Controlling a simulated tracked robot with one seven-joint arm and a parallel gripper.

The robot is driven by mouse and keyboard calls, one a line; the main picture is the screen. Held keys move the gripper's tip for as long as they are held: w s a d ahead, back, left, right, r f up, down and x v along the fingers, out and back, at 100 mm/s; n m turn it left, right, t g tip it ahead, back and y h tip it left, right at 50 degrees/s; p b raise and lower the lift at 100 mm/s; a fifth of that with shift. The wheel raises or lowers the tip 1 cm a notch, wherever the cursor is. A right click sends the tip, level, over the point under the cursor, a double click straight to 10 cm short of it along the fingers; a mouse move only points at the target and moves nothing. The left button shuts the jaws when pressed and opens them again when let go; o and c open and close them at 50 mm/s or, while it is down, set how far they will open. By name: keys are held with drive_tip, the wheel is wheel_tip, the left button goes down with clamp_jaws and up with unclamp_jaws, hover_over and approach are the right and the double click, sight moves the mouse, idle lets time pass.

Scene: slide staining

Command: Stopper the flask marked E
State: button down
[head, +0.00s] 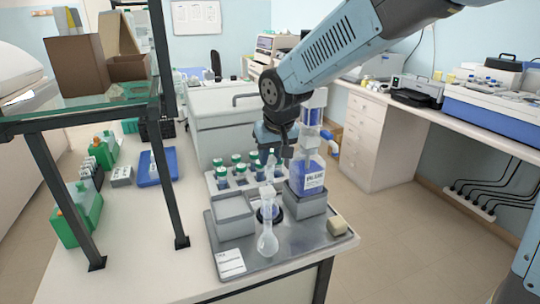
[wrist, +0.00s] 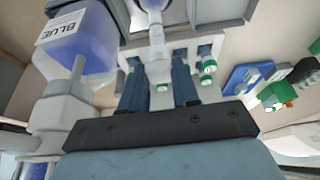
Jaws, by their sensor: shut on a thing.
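A clear glass flask (head: 267,243) with a round body and long neck stands on the grey tray (head: 285,262). No letter E can be read on it. My gripper (head: 271,155) is above and behind the flask's mouth in the head view, shut on a small clear piece, apparently the stopper (head: 270,168). In the wrist view the flask's neck (wrist: 157,38) shows just beyond my gripper (wrist: 160,92). The piece between the fingers is pale and hard to make out there. Whether it touches the flask's mouth cannot be told.
A bottle of blue liquid (head: 309,175), labelled BLUE in the wrist view (wrist: 78,40), stands close right of my gripper. Several green-capped vials (head: 237,160) stand behind.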

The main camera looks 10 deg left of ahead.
drive_tip(key=c, duration=0.8)
unclamp_jaws()
drive_tip(key=shift+o, duration=0.7)
drive_tip(key=o, duration=0.3)
drive_tip(key=shift+w+r, duration=0.1)
drive_tip(key=shift+r, duration=0.05)
drive_tip(key=shift+r, duration=2.9)
clamp_jaws()
